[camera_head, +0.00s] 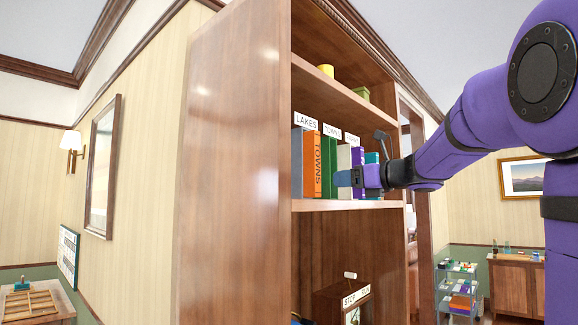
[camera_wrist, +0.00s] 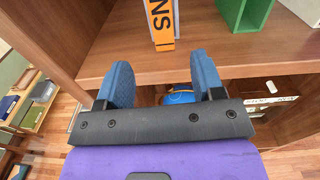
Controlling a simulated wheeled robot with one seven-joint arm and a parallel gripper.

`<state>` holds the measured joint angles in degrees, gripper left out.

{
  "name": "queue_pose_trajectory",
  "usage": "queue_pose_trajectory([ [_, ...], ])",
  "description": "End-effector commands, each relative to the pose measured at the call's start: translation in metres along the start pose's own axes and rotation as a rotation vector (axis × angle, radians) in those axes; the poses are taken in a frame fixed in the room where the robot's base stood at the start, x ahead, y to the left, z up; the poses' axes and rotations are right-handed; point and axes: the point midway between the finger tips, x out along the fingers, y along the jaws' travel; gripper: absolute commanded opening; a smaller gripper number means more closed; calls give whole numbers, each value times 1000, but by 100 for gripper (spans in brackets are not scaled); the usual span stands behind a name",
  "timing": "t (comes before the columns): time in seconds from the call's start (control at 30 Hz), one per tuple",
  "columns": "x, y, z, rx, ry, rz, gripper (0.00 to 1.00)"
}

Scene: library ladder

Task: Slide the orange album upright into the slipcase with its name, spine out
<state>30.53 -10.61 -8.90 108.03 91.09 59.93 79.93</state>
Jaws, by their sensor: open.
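The orange album (camera_head: 313,165) stands upright on the middle shelf, its spine lettered TOWNS. In the wrist view the album's lower spine (camera_wrist: 162,28) shows the letters NS near the shelf edge. The green slipcase (camera_wrist: 246,12) stands to its right, apart from it, and shows an open front. My gripper (camera_wrist: 160,62) is open and empty, its blue fingers in front of the shelf edge, below the album's foot in the picture.
The wooden shelf board (camera_wrist: 140,65) lies beyond my fingertips. In the head view a white volume (camera_head: 344,160) and a purple one (camera_head: 357,157) stand to the right, partly behind my gripper (camera_head: 345,178). A tall bookcase side panel (camera_head: 235,160) rises at the left.

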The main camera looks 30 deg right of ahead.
Motion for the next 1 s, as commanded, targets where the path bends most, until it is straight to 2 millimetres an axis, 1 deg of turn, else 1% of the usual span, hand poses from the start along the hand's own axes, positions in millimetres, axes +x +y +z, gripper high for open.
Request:
queue_pose_trajectory([
  [0.03, -1, -6, 2, 19, -12, -9, 62],
  [0.1, 0, -9, 5, 37, -24, -15, 62],
  [0.23, 9, -10, 5, 42, -26, -16, 62],
  [0.5, 47, -10, 6, 39, -25, -14, 62],
  [0.77, 64, -9, 5, 39, -24, -15, 62],
  [1.0, 97, -7, 5, 40, -24, -13, 62],
])
